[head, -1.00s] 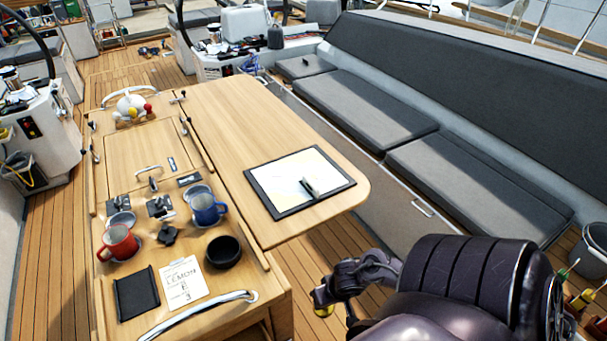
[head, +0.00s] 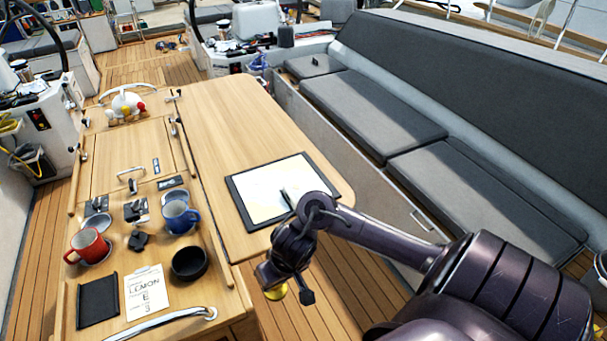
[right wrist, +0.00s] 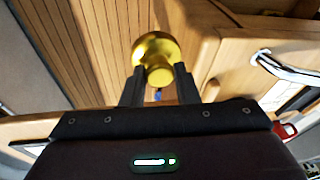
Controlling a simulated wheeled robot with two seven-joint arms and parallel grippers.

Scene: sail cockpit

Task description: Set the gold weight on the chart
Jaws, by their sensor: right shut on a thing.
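The gold weight (right wrist: 155,54) is round and shiny, held between the fingertips of my right gripper (right wrist: 158,85) in the right wrist view. In the head view the gold weight (head: 275,292) shows low under my right gripper (head: 288,284), beyond the near edge of the wooden table and over the floor. The chart (head: 262,197) is a pale sheet on a dark board, flat on the table's right leaf. A dark pen-like item lies on it, and my right arm covers its near right corner. My right gripper is apart from the chart. My left gripper is not in view.
On the table's left part are a red mug (head: 88,246), a blue mug (head: 180,216), a black bowl (head: 189,263), a note (head: 146,292) and a black pad (head: 98,301). A steel rail (head: 180,319) runs along the near edge. The leaf beyond the chart is clear.

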